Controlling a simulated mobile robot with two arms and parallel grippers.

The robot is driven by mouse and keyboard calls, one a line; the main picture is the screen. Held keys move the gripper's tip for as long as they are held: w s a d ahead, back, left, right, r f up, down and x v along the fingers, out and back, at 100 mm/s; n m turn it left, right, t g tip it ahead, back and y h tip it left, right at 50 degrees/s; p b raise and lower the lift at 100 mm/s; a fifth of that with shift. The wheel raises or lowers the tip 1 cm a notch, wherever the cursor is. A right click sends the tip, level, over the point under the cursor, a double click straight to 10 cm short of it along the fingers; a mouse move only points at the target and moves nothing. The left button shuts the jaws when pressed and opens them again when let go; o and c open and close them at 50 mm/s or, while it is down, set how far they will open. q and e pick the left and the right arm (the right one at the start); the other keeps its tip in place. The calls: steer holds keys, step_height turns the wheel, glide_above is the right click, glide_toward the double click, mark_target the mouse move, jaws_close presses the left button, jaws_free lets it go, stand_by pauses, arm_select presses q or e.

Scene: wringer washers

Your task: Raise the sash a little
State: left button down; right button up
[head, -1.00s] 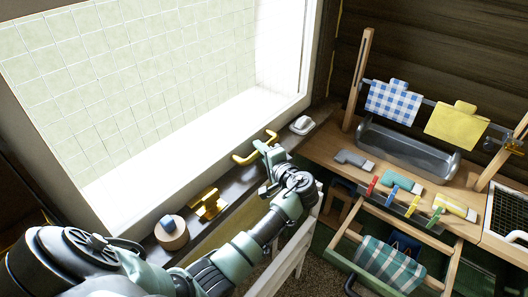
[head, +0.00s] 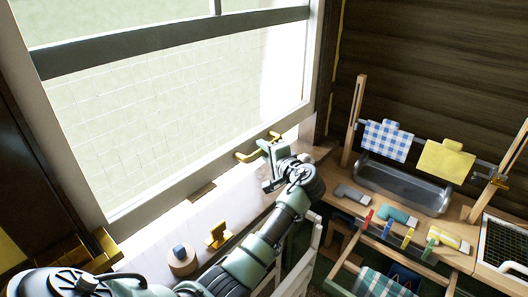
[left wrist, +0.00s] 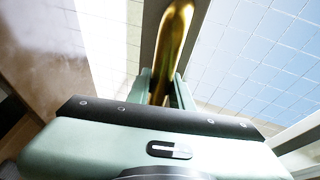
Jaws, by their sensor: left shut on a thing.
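The window sash (head: 170,45) has a dark rail across its upper part, with pale tiled panes below. A brass lift handle (head: 258,150) is at the sash's lower edge. My left gripper (head: 268,152) is shut on the handle. In the left wrist view the brass bar (left wrist: 172,50) stands between its fingers, close to the window glass. The exact grip contact is partly hidden by the gripper. My right gripper is not in view.
On the brightly lit sill (head: 150,245) stand a round wooden block with a blue top (head: 182,262) and a brass piece (head: 218,236). To the right, a wooden bench holds a grey tray (head: 400,185), clothespins and hanging cloths (head: 445,160).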

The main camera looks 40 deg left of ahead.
arm_select(q)
steer(key=shift+r, duration=0.2)
steer(key=c, duration=1.3)
jaws_free()
steer(key=shift+o, duration=0.2)
steer(key=shift+f, duration=0.2)
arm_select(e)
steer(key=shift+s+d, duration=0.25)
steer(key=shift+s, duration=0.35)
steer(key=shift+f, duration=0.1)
arm_select(q)
steer(key=shift+s+d, duration=0.1)
steer(key=shift+d, duration=0.2)
steer(key=b+v, duration=0.2)
steer(key=v, duration=0.5)
steer(key=shift+b, duration=0.4)
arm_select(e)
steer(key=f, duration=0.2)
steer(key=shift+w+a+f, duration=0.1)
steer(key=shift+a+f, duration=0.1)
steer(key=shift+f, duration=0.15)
arm_select(q)
steer(key=shift+s, duration=0.1)
